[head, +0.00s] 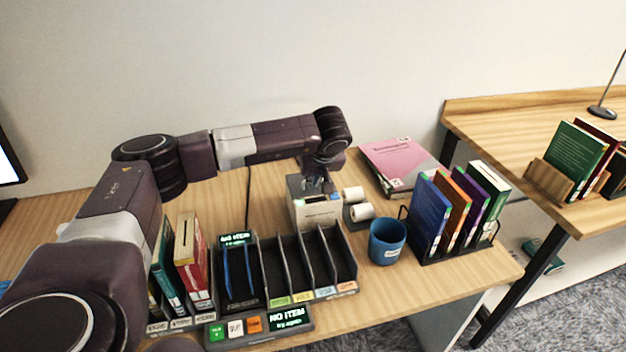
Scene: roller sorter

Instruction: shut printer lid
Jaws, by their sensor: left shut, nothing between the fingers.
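The small white label printer (317,213) stands on the wooden desk behind the black sorter. My left gripper (319,186) is directly above the printer, with its fingers down at the printer's top. The fingers look shut, with nothing held. They hide part of the printer's top, so I cannot tell how far the lid is open or whether the fingers touch it. My right gripper is not in view.
White label rolls (361,211) sit right of the printer. A blue cup (387,241), a rack of books (462,250) and pink books (399,163) are further right. The black slotted sorter (338,291) fills the desk in front. Books (189,262) stand at left.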

